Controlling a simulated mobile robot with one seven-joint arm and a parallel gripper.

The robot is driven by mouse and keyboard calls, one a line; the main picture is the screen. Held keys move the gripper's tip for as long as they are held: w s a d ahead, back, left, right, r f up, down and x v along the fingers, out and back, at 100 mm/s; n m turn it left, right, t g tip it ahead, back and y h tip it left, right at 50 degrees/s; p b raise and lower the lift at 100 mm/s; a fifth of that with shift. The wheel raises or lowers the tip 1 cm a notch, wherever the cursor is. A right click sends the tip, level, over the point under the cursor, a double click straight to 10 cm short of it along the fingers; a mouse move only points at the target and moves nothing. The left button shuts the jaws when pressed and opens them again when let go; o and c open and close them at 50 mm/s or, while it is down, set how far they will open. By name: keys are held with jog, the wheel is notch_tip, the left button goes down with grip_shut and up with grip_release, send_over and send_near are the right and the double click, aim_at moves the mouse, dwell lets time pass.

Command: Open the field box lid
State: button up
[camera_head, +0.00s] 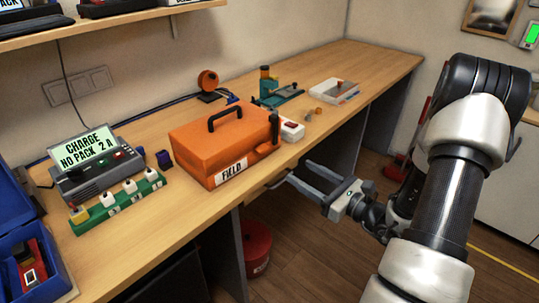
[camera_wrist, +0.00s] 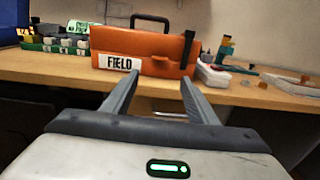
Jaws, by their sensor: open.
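The field box (camera_head: 222,142) is an orange case with a black handle (camera_head: 225,115) on top and a white FIELD label (camera_head: 231,172) on its front. It stands on the wooden workbench, and its lid looks shut. A dark strap or latch (camera_head: 274,129) shows at its right side. In the wrist view the box (camera_wrist: 140,45) is straight ahead, beyond my fingers. My gripper (camera_head: 298,177) is open and empty, in front of the bench edge and to the right of the box, apart from it. It also shows in the wrist view (camera_wrist: 164,82).
A charger (camera_head: 95,165) and a green strip with white blocks (camera_head: 117,201) are left of the box. A white box with a red part (camera_head: 291,130), a teal device (camera_head: 276,90) and a white tray (camera_head: 334,92) are to its right. A red bucket (camera_head: 257,248) stands below the bench.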

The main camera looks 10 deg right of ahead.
aim_at(264, 150)
jog(key=x, duration=1.3)
jog(key=shift+w+a+b, duration=0.25)
jog(key=shift+b, duration=0.05)
jog(key=shift+c, duration=0.3)
